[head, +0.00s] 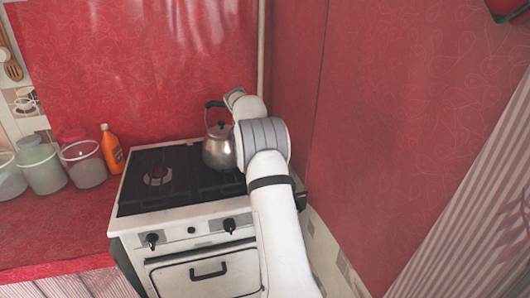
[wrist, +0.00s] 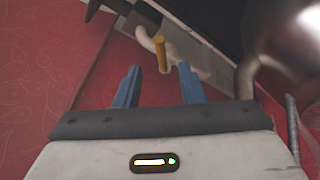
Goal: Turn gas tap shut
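A yellow lever (wrist: 162,55), which looks like the gas tap's handle, stands out in the wrist view next to a curved pale pipe (wrist: 148,38). My gripper (wrist: 156,69) has its two blue fingers spread wide and empty. The lever shows just beyond the fingertips, between them in the picture. I cannot tell whether anything touches it. In the head view the tap and my fingers are hidden, with my arm in front of that back right part of the stove.
A metal kettle (head: 217,152) stands on the white stove (head: 190,222), close to my arm; it also shows at the right of the wrist view (wrist: 282,50). Jars (head: 84,165) and an orange bottle (head: 111,150) stand left. A red wall (head: 400,130) bounds the right side.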

